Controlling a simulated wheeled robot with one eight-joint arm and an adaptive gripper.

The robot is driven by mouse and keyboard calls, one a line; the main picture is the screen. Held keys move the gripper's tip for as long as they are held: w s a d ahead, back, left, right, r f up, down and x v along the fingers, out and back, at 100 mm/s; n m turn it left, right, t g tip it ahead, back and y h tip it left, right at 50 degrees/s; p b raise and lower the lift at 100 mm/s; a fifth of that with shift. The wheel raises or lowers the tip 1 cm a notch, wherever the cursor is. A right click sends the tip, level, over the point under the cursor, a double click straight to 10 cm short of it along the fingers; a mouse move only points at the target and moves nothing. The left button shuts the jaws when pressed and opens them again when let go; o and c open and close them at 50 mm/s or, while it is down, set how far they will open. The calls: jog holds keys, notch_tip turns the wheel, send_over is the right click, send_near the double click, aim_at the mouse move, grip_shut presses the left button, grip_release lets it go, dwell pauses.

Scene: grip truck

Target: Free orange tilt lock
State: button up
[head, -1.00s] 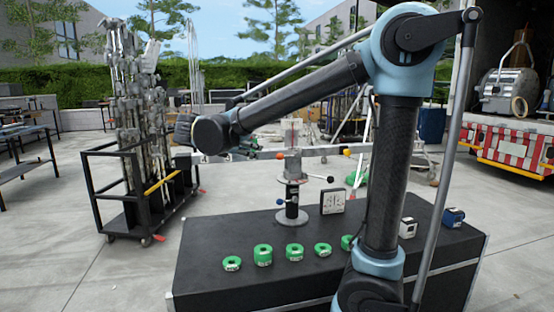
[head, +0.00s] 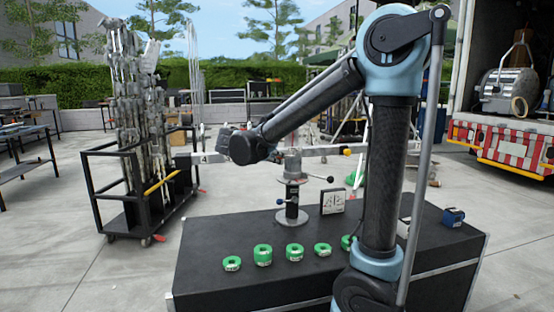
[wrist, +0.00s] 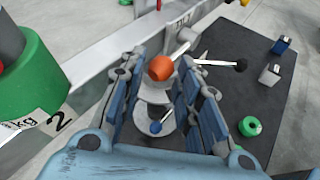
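The orange tilt lock is a round orange knob (wrist: 161,68) on the stand head, in the wrist view. My gripper (wrist: 166,62) is open, with its two blue padded fingers on either side of the knob. I cannot tell whether either finger touches it. The stand (head: 291,192) stands upright on the black case and carries a long pale beam (head: 318,151). Its black-tipped lever (wrist: 240,65) and blue knob (wrist: 155,128) show in the wrist view. In the head view my forearm hides the orange knob and much of my gripper (head: 224,138).
Several green ring weights (head: 263,254) lie on the black case (head: 230,285). A small square panel (head: 332,201) stands behind them. A green weight marked 2 kg (wrist: 35,88) is near the beam at left in the wrist view. A cart of stands (head: 130,190) is at left.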

jog(key=shift+w+d+f, duration=0.2)
jog(key=shift+w+d, duration=0.05)
jog(key=shift+w, duration=0.1)
grip_shut()
